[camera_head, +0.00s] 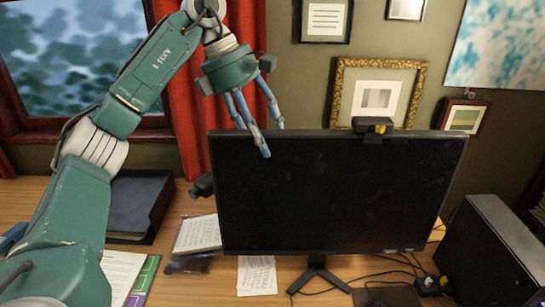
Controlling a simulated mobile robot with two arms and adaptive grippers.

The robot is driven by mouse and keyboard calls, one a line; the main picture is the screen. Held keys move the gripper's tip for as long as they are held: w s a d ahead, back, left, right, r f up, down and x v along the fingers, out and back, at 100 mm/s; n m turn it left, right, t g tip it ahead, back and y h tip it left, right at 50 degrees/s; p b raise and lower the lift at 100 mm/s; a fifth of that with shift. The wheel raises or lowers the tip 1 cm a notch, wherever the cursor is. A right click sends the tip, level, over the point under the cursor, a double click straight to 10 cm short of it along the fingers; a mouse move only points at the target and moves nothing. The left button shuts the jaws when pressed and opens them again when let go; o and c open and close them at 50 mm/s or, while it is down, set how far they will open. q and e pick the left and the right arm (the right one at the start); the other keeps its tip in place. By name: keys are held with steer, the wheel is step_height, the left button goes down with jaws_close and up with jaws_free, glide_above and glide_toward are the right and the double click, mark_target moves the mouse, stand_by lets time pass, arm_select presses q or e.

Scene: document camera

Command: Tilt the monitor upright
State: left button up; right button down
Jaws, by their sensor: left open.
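The black monitor (330,195) stands on the desk on its dark stand (318,275), its dark screen facing me. A small black webcam (373,126) sits on its top edge, right of the middle. My left gripper (264,140) is open at the monitor's upper left. Its blue fingers point down at the top edge. One fingertip overlaps the front of the screen; I cannot tell whether it touches. Nothing shows between the fingers. My right gripper is not in view.
A black box-shaped case (490,250) stands at the right, with cables (415,262) near the stand. A dark document tray (135,205) and papers (198,234) lie at the left. Framed pictures (378,93) and a red curtain (190,110) are behind.

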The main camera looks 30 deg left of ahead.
mark_target(274, 156)
arm_select(q)
steer(key=x, duration=0.4)
steer(key=shift+w+f+p, duration=0.1)
steer(key=shift+w+p, duration=0.1)
steer(key=shift+p, duration=0.2)
steer(key=shift+d+f, duration=0.2)
steer(key=shift+f, duration=0.25)
steer(key=shift+a, duration=0.15)
jaws_close()
steer(key=shift+f+t+b, duration=0.3)
steer(key=shift+b, duration=0.15)
steer(key=shift+s+d+r, duration=0.35)
steer(key=shift+s, duration=0.15)
steer(key=shift+w, duration=0.2)
steer(key=shift+c, duration=0.5)
jaws_free()
steer(key=shift+a, duration=0.1)
steer(key=shift+o, duration=0.5)
steer(key=shift+w+d+f, duration=0.1)
steer(key=shift+d, duration=0.15)
